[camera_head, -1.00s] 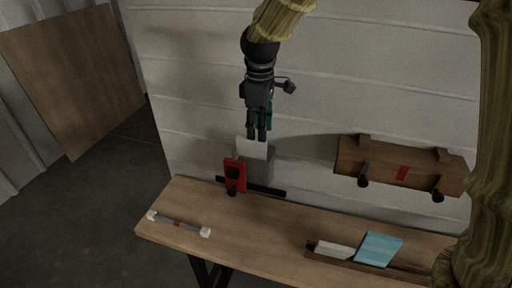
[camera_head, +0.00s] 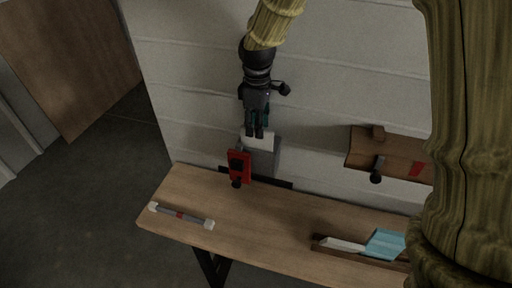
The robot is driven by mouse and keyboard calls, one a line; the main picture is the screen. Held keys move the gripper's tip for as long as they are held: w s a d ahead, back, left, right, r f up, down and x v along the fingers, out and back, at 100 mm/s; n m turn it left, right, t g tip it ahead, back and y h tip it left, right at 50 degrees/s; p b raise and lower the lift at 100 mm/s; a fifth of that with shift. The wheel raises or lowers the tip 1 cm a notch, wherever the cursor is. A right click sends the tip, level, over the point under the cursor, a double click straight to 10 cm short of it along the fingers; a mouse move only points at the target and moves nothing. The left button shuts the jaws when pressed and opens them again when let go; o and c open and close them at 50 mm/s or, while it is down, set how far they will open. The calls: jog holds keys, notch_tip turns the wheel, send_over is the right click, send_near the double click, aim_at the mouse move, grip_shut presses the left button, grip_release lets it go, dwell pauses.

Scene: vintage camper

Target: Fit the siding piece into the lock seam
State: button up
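My gripper (camera_head: 256,132) points down in front of the white ribbed wall, at the back edge of the bench. Its fingers are close together at the top edge of a white siding piece (camera_head: 262,142), apparently shut on it. The siding piece is upright and stands in front of or against a grey plate (camera_head: 263,165) behind the bench. A dark strip (camera_head: 275,183) runs along the bench's back edge below the plate. It may be the lock seam, but I cannot tell. Whether the piece touches the strip is hidden.
A red tool (camera_head: 239,166) with a black knob stands just left of the plate. On the wooden bench (camera_head: 250,215) lie a grey bar with white ends (camera_head: 180,215) and a tray (camera_head: 340,250) with a blue piece (camera_head: 384,243). A brown wooden rack (camera_head: 392,152) hangs on the wall at right.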

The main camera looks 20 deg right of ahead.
aim_at(267, 143)
jog(key=shift+s+a+f, duration=0.1)
jog(key=shift+f, duration=0.25)
jog(key=shift+s+f+p, duration=0.5)
jog(key=shift+f, duration=0.1)
jog(key=shift+w+f, duration=0.15)
jog(key=shift+f, duration=0.5)
grip_shut()
